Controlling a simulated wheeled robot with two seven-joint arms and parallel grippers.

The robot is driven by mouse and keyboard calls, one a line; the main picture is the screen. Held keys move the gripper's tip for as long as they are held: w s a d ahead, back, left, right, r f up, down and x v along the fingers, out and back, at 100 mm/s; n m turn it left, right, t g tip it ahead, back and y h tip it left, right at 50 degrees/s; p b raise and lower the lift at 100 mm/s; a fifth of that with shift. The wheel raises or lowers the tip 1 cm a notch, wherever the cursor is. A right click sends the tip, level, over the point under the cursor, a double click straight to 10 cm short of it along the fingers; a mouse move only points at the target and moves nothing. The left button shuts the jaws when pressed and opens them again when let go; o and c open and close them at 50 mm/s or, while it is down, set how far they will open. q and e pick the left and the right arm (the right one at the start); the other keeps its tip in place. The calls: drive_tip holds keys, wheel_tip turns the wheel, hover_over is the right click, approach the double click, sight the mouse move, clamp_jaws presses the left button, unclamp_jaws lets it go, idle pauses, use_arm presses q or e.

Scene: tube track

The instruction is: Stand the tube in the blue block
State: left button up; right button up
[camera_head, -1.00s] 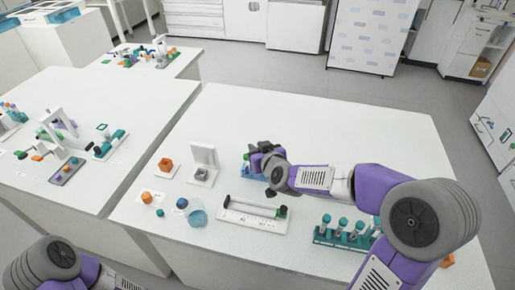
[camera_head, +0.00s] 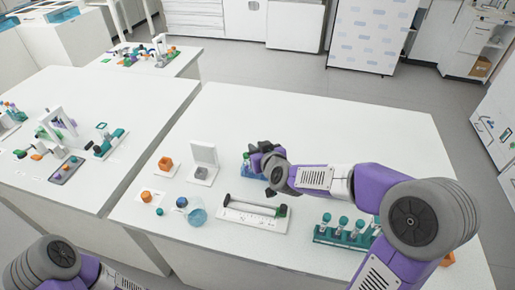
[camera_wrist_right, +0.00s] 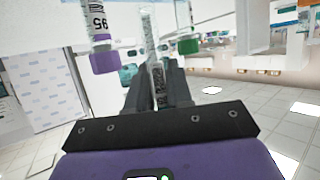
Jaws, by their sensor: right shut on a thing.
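My right gripper (camera_head: 262,158) is at the back middle of the near table, beside the blue block (camera_head: 246,171), which is partly hidden behind it. In the right wrist view the gripper (camera_wrist_right: 157,85) is shut on a clear tube (camera_wrist_right: 149,38). A tube with a purple cap (camera_wrist_right: 103,62) and one with a green cap (camera_wrist_right: 188,46) show on either side of it. Whether the held tube is inside the block cannot be told. My left gripper is out of view; only part of my left arm shows at the lower left.
A teal rack with several capped tubes (camera_head: 345,238) stands at the front right. A white tray with a dark bar (camera_head: 252,216), a glass vessel (camera_head: 197,215), a white stand (camera_head: 204,158) and small orange pieces lie left of it. The table's back right is clear.

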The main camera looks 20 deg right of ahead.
drive_tip(key=shift+f, duration=0.35)
drive_tip(key=shift+f+b, duration=0.45)
drive_tip(key=shift+b, duration=0.15)
drive_tip(key=shift+f, duration=0.15)
idle(0.3)
drive_tip(key=shift+f+b, duration=0.15)
drive_tip(key=shift+b, duration=0.15)
drive_tip(key=shift+r+p, duration=1.25)
drive_tip(key=shift+r, duration=0.1)
drive_tip(key=shift+f+b, duration=0.45)
drive_tip(key=shift+f, duration=0.1)
drive_tip(key=shift+f+b, duration=0.4)
drive_tip(key=shift+f, duration=0.05)
drive_tip(key=shift+f, duration=0.1)
idle(0.5)
drive_tip(key=shift+f+b, duration=0.25)
drive_tip(key=shift+b, duration=0.05)
